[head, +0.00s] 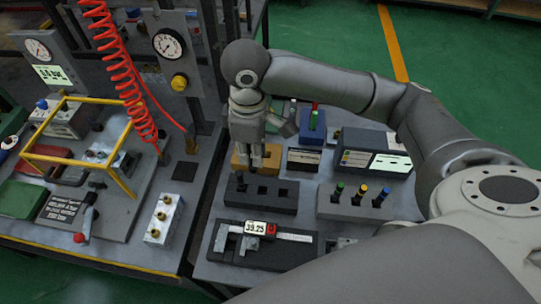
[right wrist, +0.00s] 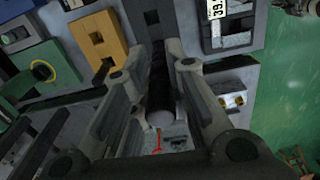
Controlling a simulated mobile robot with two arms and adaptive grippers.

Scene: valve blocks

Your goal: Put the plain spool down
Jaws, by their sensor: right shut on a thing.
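My right gripper (head: 258,162) points down over the back of a black block with square sockets (head: 285,205). In the right wrist view, its two fingers (right wrist: 160,62) are shut on a dark, plain spool (right wrist: 158,85). The block (right wrist: 133,20) lies just past the fingertips there. I cannot tell whether the spool's lower end is in a socket. A small dark post stands at the block's left socket in the head view. A yellow block with a square opening (right wrist: 88,38) is beside the black one and partly hidden in the head view. My left gripper is not in view.
A caliper (head: 225,240) lies in a black tray in front. A blue block (head: 312,135) and a grey instrument box (head: 375,145) stand behind. A yellow frame (head: 70,158) stands left.

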